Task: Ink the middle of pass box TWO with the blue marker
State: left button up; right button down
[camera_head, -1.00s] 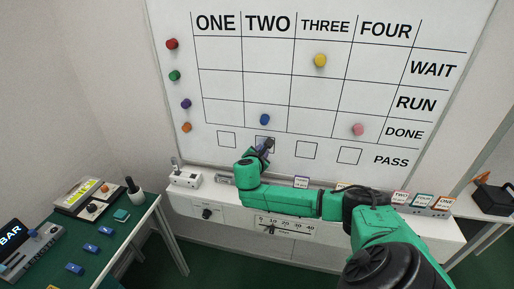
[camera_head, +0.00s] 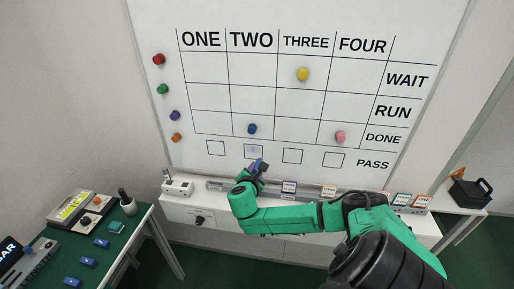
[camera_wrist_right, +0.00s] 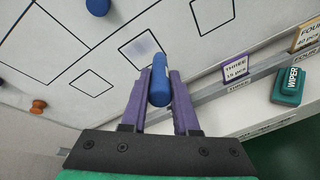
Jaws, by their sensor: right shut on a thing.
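The whiteboard (camera_head: 290,110) has a row of pass boxes along its bottom. Pass box TWO (camera_head: 253,151) shows a pale blue patch inside its outline. It also shows in the right wrist view (camera_wrist_right: 142,46), where the patch is a soft blue smudge near the middle. My right gripper (camera_head: 257,168), with purple fingers, is shut on the blue marker (camera_wrist_right: 160,80). It is just below pass box TWO in the head view. The marker points toward the board; its tip is hidden, so I cannot tell whether it touches. My left gripper is not in view.
A ledge below the board carries small cards (camera_head: 289,187) and a teal wiper (camera_wrist_right: 290,87). Round magnets, such as the blue one (camera_head: 252,129) above box TWO, sit on the board. A green table (camera_head: 120,240) with several items stands at left.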

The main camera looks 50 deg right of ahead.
jog(key=shift+s+a+r, duration=0.1)
jog(key=shift+s+a, duration=0.1)
jog(key=shift+a, duration=0.1)
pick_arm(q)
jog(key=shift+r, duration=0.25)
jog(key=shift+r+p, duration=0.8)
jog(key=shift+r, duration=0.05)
pick_arm(e)
jog(key=s+a, duration=0.1)
jog(key=a, duration=0.1)
jog(key=shift+s+a, duration=0.3)
jog(key=shift+s, duration=0.1)
